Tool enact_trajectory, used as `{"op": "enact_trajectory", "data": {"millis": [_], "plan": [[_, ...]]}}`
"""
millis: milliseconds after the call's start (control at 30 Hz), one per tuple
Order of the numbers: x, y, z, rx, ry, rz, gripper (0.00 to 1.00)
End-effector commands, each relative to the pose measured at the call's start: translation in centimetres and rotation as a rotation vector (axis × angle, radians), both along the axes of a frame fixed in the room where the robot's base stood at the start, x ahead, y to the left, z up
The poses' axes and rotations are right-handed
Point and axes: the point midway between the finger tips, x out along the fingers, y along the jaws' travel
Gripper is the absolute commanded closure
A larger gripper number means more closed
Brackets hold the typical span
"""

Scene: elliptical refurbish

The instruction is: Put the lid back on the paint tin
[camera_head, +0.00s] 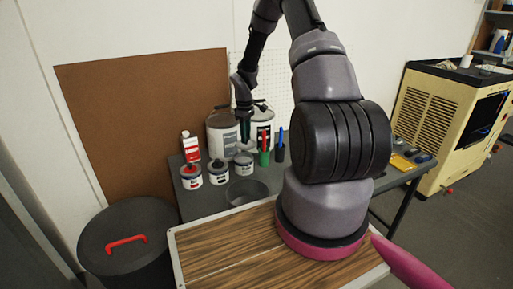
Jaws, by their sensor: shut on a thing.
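My gripper (244,145) points down over the back of the grey table. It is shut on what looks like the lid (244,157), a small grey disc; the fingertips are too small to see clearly. The lid is at the top of a small grey-and-white paint tin (244,169), directly under my gripper. I cannot tell whether the lid is seated or just above the rim. To the left stand a small tin with a black top (219,177) and one with a red top (191,181).
Large tins (222,135) stand close behind my gripper. A dark round patch (247,191) lies in front. My arm hides the table's middle.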

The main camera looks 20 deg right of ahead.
Motion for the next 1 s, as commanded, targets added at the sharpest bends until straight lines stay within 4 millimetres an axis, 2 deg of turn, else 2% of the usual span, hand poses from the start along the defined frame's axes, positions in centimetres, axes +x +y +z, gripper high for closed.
{"op": "enact_trajectory", "data": {"millis": [167,700,1000], "plan": [[0.9,0.6,0.1,0.01,-0.002,-0.05,1.0],[0.9,0.6,-4.6,0.01,-0.003,-0.048,1.0],[0.9,0.6,-5.9,0.009,-0.004,-0.048,1.0]]}}
